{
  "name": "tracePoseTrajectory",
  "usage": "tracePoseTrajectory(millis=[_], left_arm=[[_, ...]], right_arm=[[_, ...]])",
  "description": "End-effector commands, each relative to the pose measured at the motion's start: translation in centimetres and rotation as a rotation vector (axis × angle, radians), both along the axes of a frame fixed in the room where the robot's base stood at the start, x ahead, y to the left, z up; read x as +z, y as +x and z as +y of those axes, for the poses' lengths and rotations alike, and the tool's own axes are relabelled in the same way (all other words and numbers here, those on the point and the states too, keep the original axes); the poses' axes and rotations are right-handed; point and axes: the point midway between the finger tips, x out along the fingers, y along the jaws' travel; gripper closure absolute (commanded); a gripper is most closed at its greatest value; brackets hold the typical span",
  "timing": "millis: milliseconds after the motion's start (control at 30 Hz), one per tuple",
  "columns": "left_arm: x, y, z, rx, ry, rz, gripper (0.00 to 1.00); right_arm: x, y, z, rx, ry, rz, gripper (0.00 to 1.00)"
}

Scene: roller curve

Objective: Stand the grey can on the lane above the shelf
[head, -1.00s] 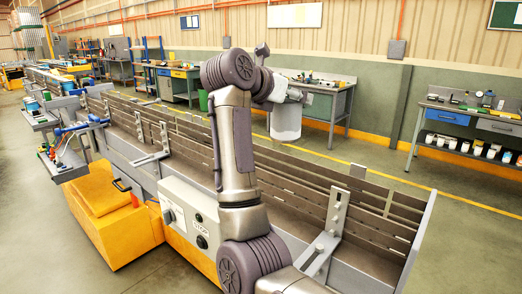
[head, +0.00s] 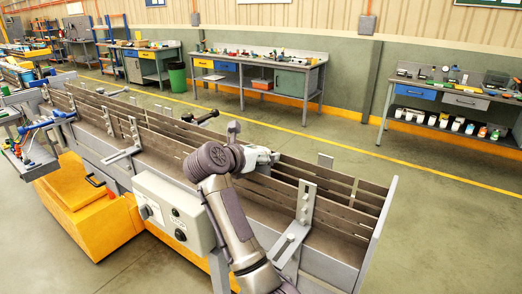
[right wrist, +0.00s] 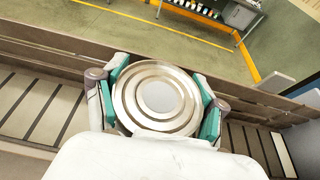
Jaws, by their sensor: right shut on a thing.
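My right gripper (head: 264,157) is over the near end of the long lane (head: 333,240) in the head view. In the right wrist view its teal finger pads (right wrist: 158,92) are closed on the two sides of the grey can (right wrist: 157,97). The can's round, ringed metal end faces the camera. The can's body is hidden there, and I cannot make the can out in the head view. Whether its base touches the lane is hidden. My left gripper is not in view. I cannot tell which part is the shelf.
Slatted walls and upright brackets (head: 304,206) line the lane. A grey control box (head: 174,212) is on its near side, with a yellow cabinet (head: 88,205) to the left. Workbenches (head: 262,75) and a green bin (head: 177,77) stand behind, across open floor.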

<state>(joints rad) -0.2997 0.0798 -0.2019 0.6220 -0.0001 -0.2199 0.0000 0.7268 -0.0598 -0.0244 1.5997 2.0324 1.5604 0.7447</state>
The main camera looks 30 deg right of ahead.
Motion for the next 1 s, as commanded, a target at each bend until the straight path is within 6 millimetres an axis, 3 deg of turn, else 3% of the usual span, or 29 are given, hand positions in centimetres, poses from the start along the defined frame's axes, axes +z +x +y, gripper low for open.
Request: tracePoseTrajectory(millis=[300, 333, 467, 1000], left_arm=[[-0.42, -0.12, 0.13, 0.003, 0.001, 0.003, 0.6], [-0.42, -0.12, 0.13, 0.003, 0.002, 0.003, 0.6], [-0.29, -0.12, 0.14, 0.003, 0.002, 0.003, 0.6], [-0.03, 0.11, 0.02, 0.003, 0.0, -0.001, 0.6]], right_arm=[[-0.34, 0.02, 0.03, 0.0, 0.001, -0.002, 0.75], [-0.37, 0.02, 0.03, 0.001, 0.001, -0.001, 0.27], [-0.24, 0.02, 0.01, 0.0, 0.0, -0.001, 0.06], [0.58, 0.01, 0.58, -0.002, 0.003, -0.002, 0.04]])
